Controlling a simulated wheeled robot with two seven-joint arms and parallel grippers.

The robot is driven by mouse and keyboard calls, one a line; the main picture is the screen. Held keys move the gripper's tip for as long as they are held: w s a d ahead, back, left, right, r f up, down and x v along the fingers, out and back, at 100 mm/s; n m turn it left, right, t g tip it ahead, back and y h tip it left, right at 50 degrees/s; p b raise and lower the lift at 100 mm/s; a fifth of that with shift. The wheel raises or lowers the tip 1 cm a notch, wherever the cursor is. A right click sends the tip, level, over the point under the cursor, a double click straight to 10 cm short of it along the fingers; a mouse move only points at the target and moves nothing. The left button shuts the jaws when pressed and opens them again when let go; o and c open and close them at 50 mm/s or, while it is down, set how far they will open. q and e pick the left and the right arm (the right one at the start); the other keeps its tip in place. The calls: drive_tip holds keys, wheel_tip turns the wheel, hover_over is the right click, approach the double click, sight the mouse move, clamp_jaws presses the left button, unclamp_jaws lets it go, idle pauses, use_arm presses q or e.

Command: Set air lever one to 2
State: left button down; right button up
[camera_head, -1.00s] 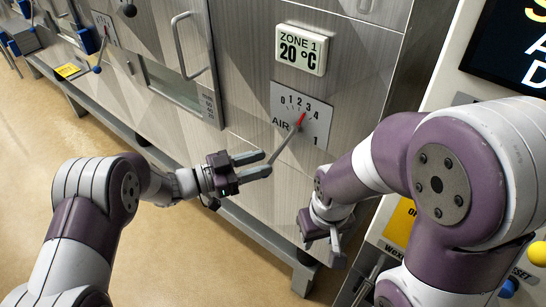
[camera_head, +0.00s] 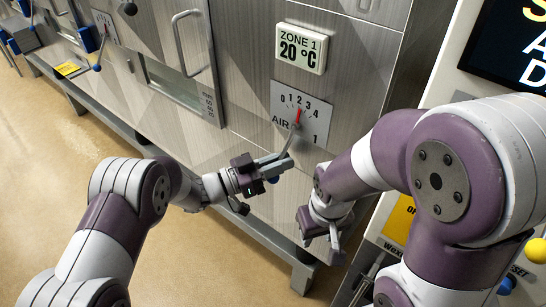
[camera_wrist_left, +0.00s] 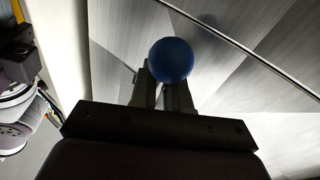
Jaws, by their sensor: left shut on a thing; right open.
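The air lever one plate (camera_head: 315,132) is on the grey panel, marked 0 to 4 with "AIR 1". Its red pointer (camera_head: 297,116) points up, at about the 2. The lever's rod (camera_head: 291,142) runs down from the pivot to my left gripper (camera_head: 274,166). In the left wrist view, the blue ball knob (camera_wrist_left: 171,60) is at the fingertips of my left gripper (camera_wrist_left: 162,88), which is shut on it. In the head view the knob is mostly hidden by the fingers. My right gripper (camera_head: 325,240) is open and empty, low to the right of the plate.
A "ZONE 1 20 °C" display (camera_head: 301,48) is above the plate. A door handle (camera_head: 186,44) and another lever with a blue knob (camera_head: 97,68) are to the left. A control cabinet with a screen (camera_head: 515,45) is at the right. Open floor lies at the left.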

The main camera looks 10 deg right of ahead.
use_arm(q)
drive_tip(key=shift+s+d+n+t+h, duration=0.3)
drive_tip(key=shift+s+n, duration=0.1)
drive_tip(key=shift+n, duration=0.3)
drive_tip(key=c, duration=1.2)
unclamp_jaws()
drive_tip(key=b+v, duration=0.1)
drive_tip(key=v, duration=1.1)
drive_tip(key=shift+a+f, duration=0.1)
drive_tip(key=shift+a, duration=0.25)
